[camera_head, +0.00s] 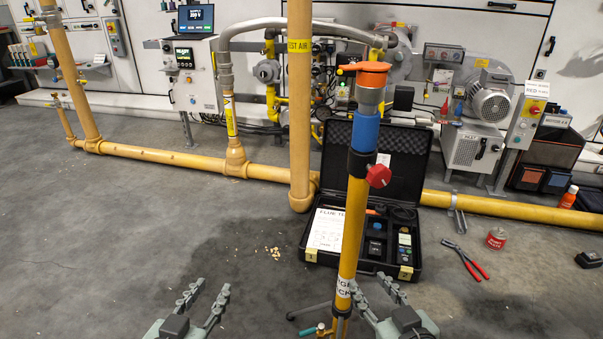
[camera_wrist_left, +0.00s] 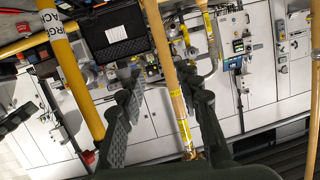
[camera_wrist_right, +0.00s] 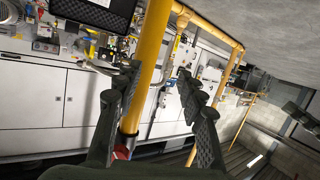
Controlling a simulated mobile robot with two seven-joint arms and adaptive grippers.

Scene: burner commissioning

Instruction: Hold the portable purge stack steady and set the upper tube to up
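The portable purge stack (camera_head: 351,230) stands upright near me as a yellow tube with a white label. Its upper part has a black collar, red knob (camera_head: 378,176), blue sleeve (camera_head: 365,131), grey section and orange top (camera_head: 364,67). My left gripper (camera_head: 205,303) is open and empty, left of the stack and apart from it. In the left wrist view the stack (camera_wrist_left: 68,65) passes left of the fingers. My right gripper (camera_head: 378,295) is open, just right of the lower tube. In the right wrist view the stack (camera_wrist_right: 152,65) shows between the open fingers; contact cannot be told.
An open black case (camera_head: 412,165) with instruments lies behind the stack. A yellow floor pipe (camera_head: 165,157) crosses behind. The floor at left is clear.

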